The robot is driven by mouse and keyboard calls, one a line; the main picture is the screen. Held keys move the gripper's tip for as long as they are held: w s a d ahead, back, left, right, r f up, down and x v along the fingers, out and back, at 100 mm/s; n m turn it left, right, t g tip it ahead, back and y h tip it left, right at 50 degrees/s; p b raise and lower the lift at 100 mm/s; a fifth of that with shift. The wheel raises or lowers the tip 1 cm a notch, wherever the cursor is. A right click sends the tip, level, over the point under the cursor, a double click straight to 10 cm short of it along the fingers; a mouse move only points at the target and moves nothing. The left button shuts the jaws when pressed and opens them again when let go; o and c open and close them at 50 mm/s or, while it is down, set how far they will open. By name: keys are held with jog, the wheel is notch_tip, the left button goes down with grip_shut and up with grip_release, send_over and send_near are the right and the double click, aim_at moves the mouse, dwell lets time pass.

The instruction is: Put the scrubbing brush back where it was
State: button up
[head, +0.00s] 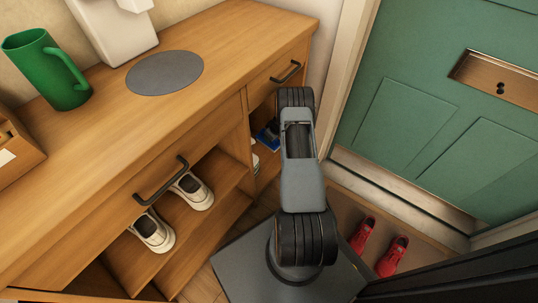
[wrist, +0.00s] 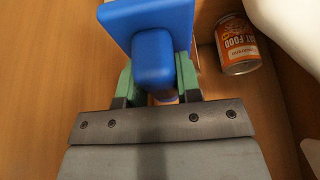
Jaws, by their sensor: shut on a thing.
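The scrubbing brush (wrist: 150,20) is blue, with a broad flat part and a thick rounded grip. My gripper (wrist: 154,72) is shut on the grip, with a green finger on each side. In the head view a bit of the blue brush (head: 267,137) shows in the right-hand open section of the wooden cabinet (head: 205,60), beside my arm. My arm hides most of that section and the gripper there. The brush's underside is hidden, and I cannot tell whether it touches the wood.
An orange cat food can (wrist: 237,45) is right of the brush, near a pale object (wrist: 290,30) that is cut off. Pale shoes (head: 190,190) fill shelves at left. A green mug (head: 47,70) and grey disc (head: 165,72) are on top. Red shoes (head: 393,256) lie by the green door (head: 430,110).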

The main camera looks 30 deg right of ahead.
jog(key=shift+f+b, duration=2.25)
jog(key=shift+f, duration=2.55)
jog(key=shift+f, duration=0.1)
jog(key=shift+f+b, duration=0.25)
jog(key=shift+b, duration=0.2)
jog(key=o, duration=0.9)
jog(key=shift+s, duration=0.1)
jog(key=shift+r+p, duration=0.25)
jog(key=shift+p, duration=0.35)
